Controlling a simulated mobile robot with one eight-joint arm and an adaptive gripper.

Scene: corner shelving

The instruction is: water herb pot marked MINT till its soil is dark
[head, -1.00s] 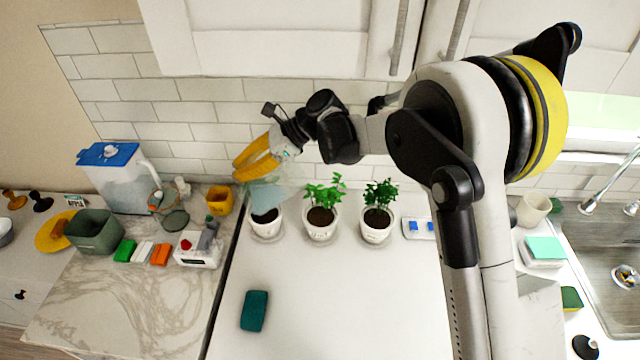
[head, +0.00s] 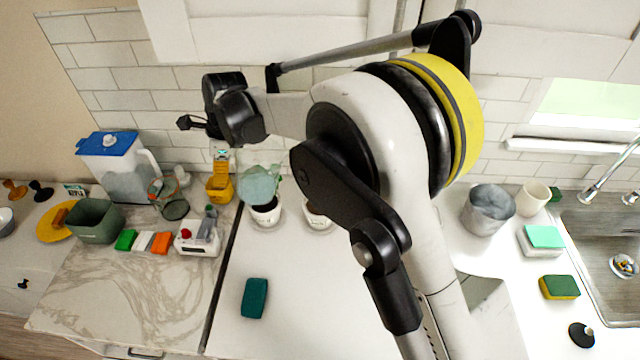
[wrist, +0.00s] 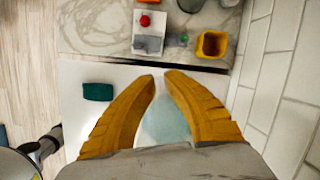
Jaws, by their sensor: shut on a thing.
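My gripper (wrist: 160,76) has yellow fingers, shut on a pale teal, translucent vessel (wrist: 165,125). In the head view the vessel (head: 259,184) hangs just above the left white herb pot (head: 265,217), overlapping its plant. Dark soil shows at that pot's rim. The vessel's exact tilt and any water flow cannot be told. A second white pot (head: 317,222) stands to the right, partly hidden by my arm. A third pot is hidden now. The marks on the pots are too small to read, so I cannot tell which is MINT.
A yellow cup (wrist: 212,44) stands left of the pots, near the white device (head: 196,238). A teal sponge (head: 255,298) lies on the clear white counter in front. A grey bucket (head: 488,211) and the sink (head: 610,245) are at right.

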